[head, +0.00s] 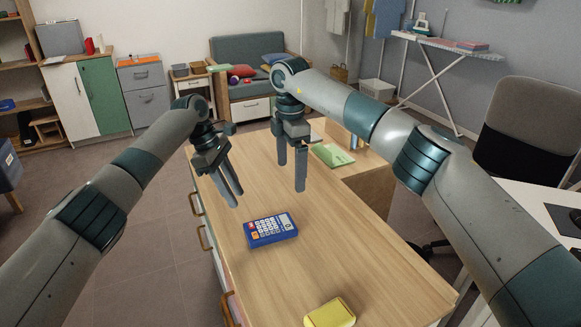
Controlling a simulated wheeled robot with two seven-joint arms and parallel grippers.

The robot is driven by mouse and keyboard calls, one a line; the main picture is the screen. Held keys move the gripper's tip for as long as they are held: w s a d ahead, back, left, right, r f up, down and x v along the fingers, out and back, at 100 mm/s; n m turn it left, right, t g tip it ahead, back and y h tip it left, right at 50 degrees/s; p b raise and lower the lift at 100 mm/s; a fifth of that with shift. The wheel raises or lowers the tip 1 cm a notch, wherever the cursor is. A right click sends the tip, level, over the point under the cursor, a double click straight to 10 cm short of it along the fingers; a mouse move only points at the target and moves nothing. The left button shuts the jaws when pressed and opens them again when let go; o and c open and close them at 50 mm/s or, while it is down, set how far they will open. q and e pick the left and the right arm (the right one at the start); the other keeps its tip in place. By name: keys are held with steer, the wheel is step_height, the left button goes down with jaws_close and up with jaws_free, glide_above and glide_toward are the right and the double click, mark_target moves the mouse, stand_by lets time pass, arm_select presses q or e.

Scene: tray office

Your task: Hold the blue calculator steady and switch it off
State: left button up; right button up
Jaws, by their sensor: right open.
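The blue calculator (263,239) lies flat on the wooden desk top (345,225), with its pale keys facing up. Nothing touches it. My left gripper (236,200) is above the desk, behind and a little to the left of the calculator, fingers pointing down. Its fingers overlap from this angle, so their gap is unclear. My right gripper (291,177) is open and empty, fingers pointing down, above the desk behind and slightly right of the calculator. The calculator's switch is too small to make out.
A yellow block-like object (330,313) lies near the front of the desk. A green flat item (332,155) lies towards the back right. The wood around the calculator is clear. An office chair (530,130) stands to the right.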

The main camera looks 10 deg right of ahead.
mark_target(290, 221)
steer(key=shift+f, duration=0.1)
step_height(290, 221, down, 17)
steer(key=shift+f, duration=0.15)
stand_by(0.7)
arm_select(q)
steer(key=shift+c, duration=0.3)
arm_select(e)
steer(key=c, duration=1.2)
arm_select(q)
jaws_close()
steer(key=shift+f, duration=0.1)
stand_by(0.5)
